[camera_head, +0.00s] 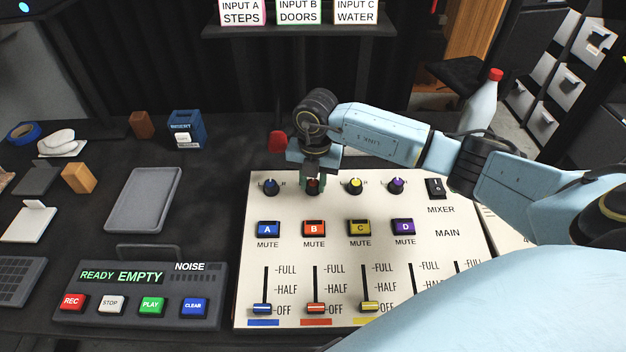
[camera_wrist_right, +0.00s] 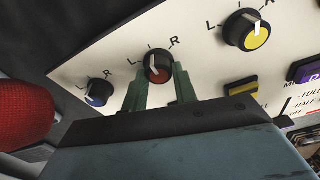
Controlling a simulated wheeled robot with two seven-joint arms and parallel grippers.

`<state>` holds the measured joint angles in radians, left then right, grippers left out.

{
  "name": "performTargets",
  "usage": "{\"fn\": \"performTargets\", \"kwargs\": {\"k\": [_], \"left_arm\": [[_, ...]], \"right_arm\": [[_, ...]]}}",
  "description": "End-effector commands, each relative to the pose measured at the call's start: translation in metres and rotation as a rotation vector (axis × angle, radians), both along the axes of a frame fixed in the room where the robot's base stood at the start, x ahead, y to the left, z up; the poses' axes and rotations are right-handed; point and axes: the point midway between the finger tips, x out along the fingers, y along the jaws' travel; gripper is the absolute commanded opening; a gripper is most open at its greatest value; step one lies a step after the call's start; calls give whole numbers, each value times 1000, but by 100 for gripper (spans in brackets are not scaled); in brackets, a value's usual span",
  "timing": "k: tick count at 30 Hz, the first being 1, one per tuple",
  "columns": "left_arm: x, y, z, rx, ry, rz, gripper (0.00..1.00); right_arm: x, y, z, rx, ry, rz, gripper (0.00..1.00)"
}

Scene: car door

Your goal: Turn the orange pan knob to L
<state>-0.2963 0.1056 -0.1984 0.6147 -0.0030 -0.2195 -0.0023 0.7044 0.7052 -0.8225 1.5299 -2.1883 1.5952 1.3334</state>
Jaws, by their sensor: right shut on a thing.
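The orange pan knob (camera_wrist_right: 158,68) is a dark round knob with an orange-red cap and a white pointer line. It sits on the cream mixer panel (camera_head: 440,260), in the top row above the red B mute button (camera_head: 314,229). My right gripper (camera_head: 314,184) comes down on it from above and covers most of it in the head view. In the right wrist view the green fingers (camera_wrist_right: 161,86) are shut on the knob, one on each side. L and R marks show around it; the pointer's exact direction is hard to tell. My left gripper is not in view.
A blue pan knob (camera_head: 270,187) is to the left; yellow (camera_head: 354,186) and purple (camera_head: 396,186) knobs are to the right, close by. Sliders are below. A recorder box (camera_head: 140,295) and grey tray (camera_head: 143,200) lie left. A bottle (camera_head: 480,103) stands behind my arm.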

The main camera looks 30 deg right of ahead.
Motion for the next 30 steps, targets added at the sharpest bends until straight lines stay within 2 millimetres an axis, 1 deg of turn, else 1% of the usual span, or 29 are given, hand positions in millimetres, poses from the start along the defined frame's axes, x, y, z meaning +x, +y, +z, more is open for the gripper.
{"fn": "performTargets", "kwargs": {"k": [8, 22, 30], "left_arm": [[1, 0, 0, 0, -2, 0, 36], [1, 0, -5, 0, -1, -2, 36], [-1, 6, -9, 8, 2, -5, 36]], "right_arm": [[0, -1, 1, -21, 12, 161, 5], [0, -1, 0, -72, 43, 596, 5], [0, -2, 0, -98, 59, 813, 5]]}}
